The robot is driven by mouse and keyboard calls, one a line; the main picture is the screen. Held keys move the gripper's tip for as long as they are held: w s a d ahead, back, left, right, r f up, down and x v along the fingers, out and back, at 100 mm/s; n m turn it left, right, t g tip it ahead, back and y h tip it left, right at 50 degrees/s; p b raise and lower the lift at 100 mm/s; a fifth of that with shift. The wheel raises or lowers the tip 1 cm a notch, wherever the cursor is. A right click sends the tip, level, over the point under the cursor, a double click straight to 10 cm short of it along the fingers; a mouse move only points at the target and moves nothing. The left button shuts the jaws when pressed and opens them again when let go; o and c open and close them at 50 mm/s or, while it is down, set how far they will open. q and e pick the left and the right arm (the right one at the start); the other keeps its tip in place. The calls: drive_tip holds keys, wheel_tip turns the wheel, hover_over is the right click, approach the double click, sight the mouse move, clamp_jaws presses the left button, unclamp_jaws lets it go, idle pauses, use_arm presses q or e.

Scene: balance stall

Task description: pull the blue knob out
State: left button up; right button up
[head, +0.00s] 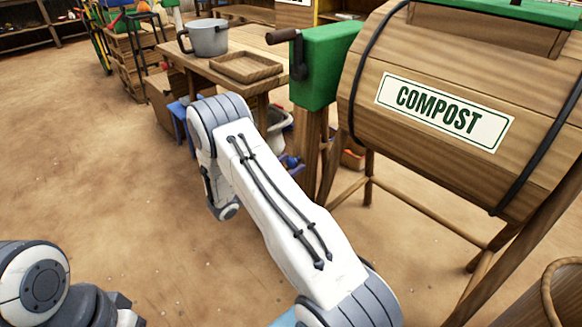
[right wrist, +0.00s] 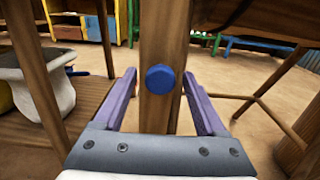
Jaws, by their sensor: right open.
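The blue knob (right wrist: 160,79) is a small faceted knob on the front of a wooden post (right wrist: 161,40) in the right wrist view. My right gripper (right wrist: 159,75) is open, with one purple finger on each side of the knob and gaps between. The fingers are not closed on it; how far their tips reach past it is hard to tell. In the head view my right arm hides most of this spot, and only a small blue-purple bit shows beside it. Part of my left arm shows at the lower left of the head view; its gripper does not.
A wooden compost drum (head: 440,110) stands on legs at the right, beside a green crank housing (head: 318,70). A wooden table with a grey pot (head: 208,38) and a tray (head: 247,67) is behind my arm. A pale pot (right wrist: 40,82) stands left of the post. Floor at left is clear.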

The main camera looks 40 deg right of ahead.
drive_tip(key=shift+d, duration=0.5)
drive_tip(key=shift+c, duration=0.2)
clamp_jaws()
idle(1.0)
